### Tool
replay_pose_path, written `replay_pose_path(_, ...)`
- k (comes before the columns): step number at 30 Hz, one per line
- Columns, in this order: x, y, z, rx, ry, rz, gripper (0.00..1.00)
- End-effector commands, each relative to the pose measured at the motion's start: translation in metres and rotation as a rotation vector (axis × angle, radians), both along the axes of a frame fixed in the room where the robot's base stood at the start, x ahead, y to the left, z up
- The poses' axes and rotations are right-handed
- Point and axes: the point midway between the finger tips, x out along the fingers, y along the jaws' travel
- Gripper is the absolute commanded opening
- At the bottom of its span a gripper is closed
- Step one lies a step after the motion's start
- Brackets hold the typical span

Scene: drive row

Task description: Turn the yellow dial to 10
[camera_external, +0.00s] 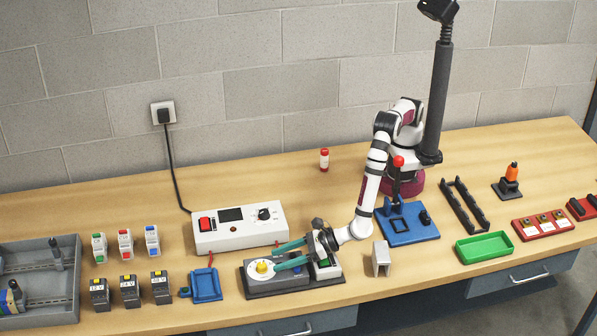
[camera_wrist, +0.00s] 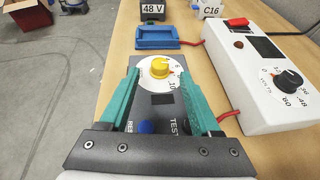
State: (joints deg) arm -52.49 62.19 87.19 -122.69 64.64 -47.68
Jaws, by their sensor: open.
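The yellow dial (camera_external: 262,267) sits on a round white scale plate at the left end of a dark grey box (camera_external: 262,289). In the wrist view the yellow dial (camera_wrist: 160,67) shows just beyond my fingertips, with a 10 on the scale at its lower right. The dial's exact pointer setting is too small to read. My gripper (camera_external: 283,256) is open, its two green fingers reaching over the box toward the dial. In the wrist view the fingers of my gripper (camera_wrist: 162,75) stand apart on either side, nearer than the dial, and hold nothing.
A white power unit (camera_external: 240,228) with a black knob stands behind the box, joined by red leads. A blue tray (camera_external: 206,284) lies left of the box. A grey block (camera_external: 381,258) stands to the right. A blue button (camera_wrist: 146,127) lies between my fingers.

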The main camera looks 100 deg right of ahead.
Motion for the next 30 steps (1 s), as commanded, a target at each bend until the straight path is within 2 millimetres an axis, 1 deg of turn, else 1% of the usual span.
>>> replay_pose_path(1,0.009,-0.002,-0.005,0.001,0.0,-0.004,0.64)
replay_pose_path(3,0.02,-0.003,-0.009,0.002,0.0,-0.004,0.64)
replay_pose_path(6,0.03,-0.004,-0.012,0.002,-0.001,-0.003,0.64)
replay_pose_path(9,0.034,-0.004,-0.014,0.001,0.0,-0.003,0.64)
replay_pose_path(15,0.034,-0.004,-0.014,0.001,0.0,-0.002,0.64)
replay_pose_path(16,0.034,-0.004,-0.014,0.001,0.0,-0.002,0.62)
replay_pose_path(20,0.034,-0.004,-0.014,0.002,0.0,-0.002,0.39)
replay_pose_path(21,0.034,-0.004,-0.014,0.002,0.0,-0.002,0.32)
replay_pose_path(23,0.034,-0.004,-0.014,0.002,0.0,-0.002,0.21)
replay_pose_path(24,0.034,-0.004,-0.014,0.002,0.0,-0.003,0.14)
replay_pose_path(26,0.034,-0.004,-0.014,0.002,0.0,-0.003,0.03)
replay_pose_path(27,0.034,-0.004,-0.014,0.002,0.0,-0.003,0.0)
replay_pose_path(30,0.034,-0.004,-0.014,0.002,0.0,-0.003,0.0)
